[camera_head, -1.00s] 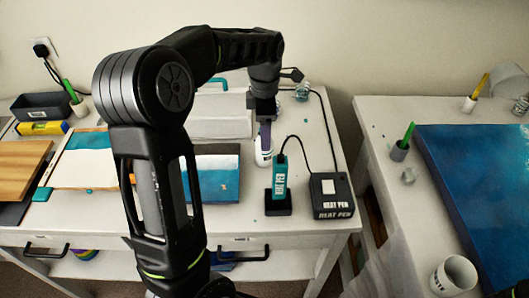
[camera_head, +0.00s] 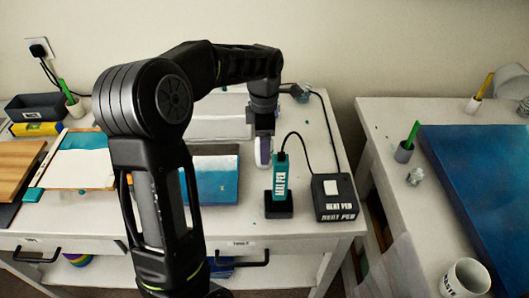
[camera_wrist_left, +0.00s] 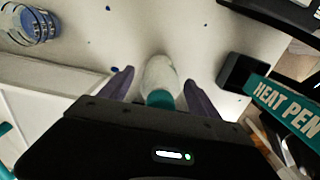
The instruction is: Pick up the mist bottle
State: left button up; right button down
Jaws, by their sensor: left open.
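The mist bottle (camera_wrist_left: 160,80), whitish with a teal part, shows in the left wrist view between the two purple fingers of my left gripper (camera_wrist_left: 159,90). Gaps show on both sides of it, so the fingers are apart from it. In the head view my left gripper (camera_head: 264,150) points down over the desk, left of the teal heat pen. There its fingers and wrist hide most of the bottle. My right gripper is not in view.
The heat pen (camera_head: 279,176) stands in its black holder close to the right of my gripper, beside its black box (camera_head: 333,197) and cable. A white tray (camera_head: 220,129) and blue panel (camera_head: 212,186) lie left. A glass jar (camera_wrist_left: 30,25) stands behind.

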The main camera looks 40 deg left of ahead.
pick_arm(q)
grip_shut()
dwell(0.7)
